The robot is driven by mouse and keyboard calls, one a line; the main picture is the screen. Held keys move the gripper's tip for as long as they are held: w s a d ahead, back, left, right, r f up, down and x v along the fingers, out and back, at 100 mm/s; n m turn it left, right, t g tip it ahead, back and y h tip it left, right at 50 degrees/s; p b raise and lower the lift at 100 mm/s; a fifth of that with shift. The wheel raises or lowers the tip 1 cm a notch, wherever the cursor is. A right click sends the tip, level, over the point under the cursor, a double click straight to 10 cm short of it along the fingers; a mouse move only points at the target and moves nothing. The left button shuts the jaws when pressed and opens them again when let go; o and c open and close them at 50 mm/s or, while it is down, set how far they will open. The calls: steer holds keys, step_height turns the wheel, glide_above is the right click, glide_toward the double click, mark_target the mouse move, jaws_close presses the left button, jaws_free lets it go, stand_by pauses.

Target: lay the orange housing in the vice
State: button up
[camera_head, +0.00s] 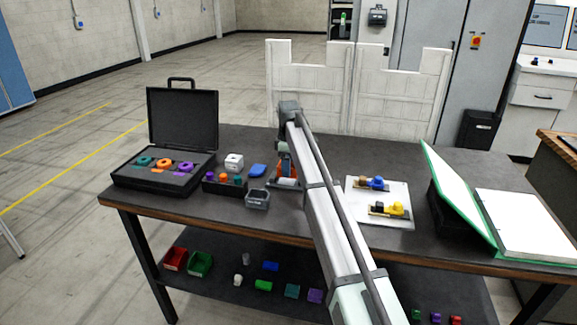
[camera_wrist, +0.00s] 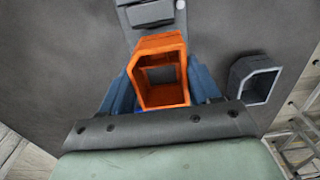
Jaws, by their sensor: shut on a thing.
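The orange housing (camera_wrist: 174,42), a hollow open-ended block, is between the two blue fingers of my gripper (camera_wrist: 160,82) in the wrist view. The gripper is shut on it. In the head view the housing (camera_head: 288,171) shows only as a small orange patch, mostly hidden by my arm. A grey fixture that looks like the vice (camera_wrist: 150,14) is just beyond the housing at the top of the wrist view. The housing overlaps its near edge in the picture; I cannot tell whether they touch. In the head view my arm largely covers that spot.
A grey hollow housing (camera_wrist: 242,75) stands to the right in the wrist view; it also shows in the head view (camera_head: 257,199). Nearby are a blue block (camera_head: 257,171), a white block (camera_head: 234,161) and an open case (camera_head: 130,176). A white plate (camera_head: 362,210) lies right of my arm.

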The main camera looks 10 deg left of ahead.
steer(key=shift+f, duration=1.55)
stand_by(0.6)
steer(key=o, duration=1.3)
steer(key=shift+o, duration=0.2)
steer(key=shift+r, duration=0.15)
steer(key=shift+r, duration=4.35)
